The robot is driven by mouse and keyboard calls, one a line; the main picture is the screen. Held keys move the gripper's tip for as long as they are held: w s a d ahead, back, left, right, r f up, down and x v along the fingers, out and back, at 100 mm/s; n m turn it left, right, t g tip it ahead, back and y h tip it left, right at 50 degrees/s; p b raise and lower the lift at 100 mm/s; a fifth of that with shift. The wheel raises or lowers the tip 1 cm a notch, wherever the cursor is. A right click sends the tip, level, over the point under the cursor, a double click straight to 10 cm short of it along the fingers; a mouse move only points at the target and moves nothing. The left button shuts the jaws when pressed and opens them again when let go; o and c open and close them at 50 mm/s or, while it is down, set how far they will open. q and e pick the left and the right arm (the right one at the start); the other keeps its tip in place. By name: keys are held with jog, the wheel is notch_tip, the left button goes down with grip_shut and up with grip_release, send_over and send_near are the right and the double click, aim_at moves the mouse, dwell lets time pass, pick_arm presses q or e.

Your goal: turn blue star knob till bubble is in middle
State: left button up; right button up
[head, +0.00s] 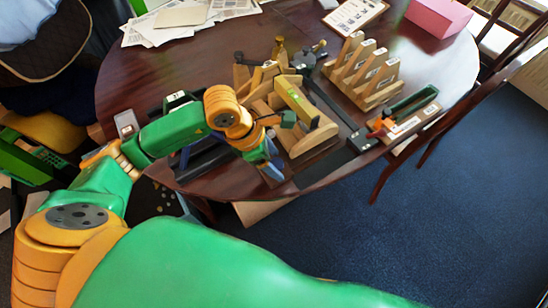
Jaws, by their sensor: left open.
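My left gripper (270,160) is at the table's near edge, in front of the wooden saddle fixture (310,137). Its jaws are open, and nothing shows clearly between them. A level with a yellow-green face (297,103) lies slanted on top of the fixture. Its bubble is too small to make out. I cannot pick out the blue star knob; my left wrist and gripper cover the near left side of the fixture. My right gripper is not in view.
A wooden rack with several upright slats (368,75) stands right of the fixture. Papers (180,18) and a pink box (438,15) are at the back. The dark table (130,75) is clear at left.

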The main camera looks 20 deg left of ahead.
pick_arm(q)
grip_shut()
jog(key=m+b, duration=0.1)
jog(key=b, duration=0.1)
jog(key=m+g+b, duration=0.1)
jog(key=m+b, duration=0.1)
jog(key=shift+w+f+m+b, duration=0.2)
jog(key=shift+f+m+b, duration=0.1)
jog(key=shift+f, duration=0.05)
jog(key=shift+r+m+g, duration=0.15)
jog(key=shift+m+g, duration=0.15)
jog(key=shift+m, duration=0.1)
jog(key=shift+s+r, duration=0.1)
jog(key=shift+r, duration=0.15)
grip_release()
jog(key=shift+h, duration=0.3)
jog(key=v, duration=0.7)
jog(key=shift+b, duration=0.3)
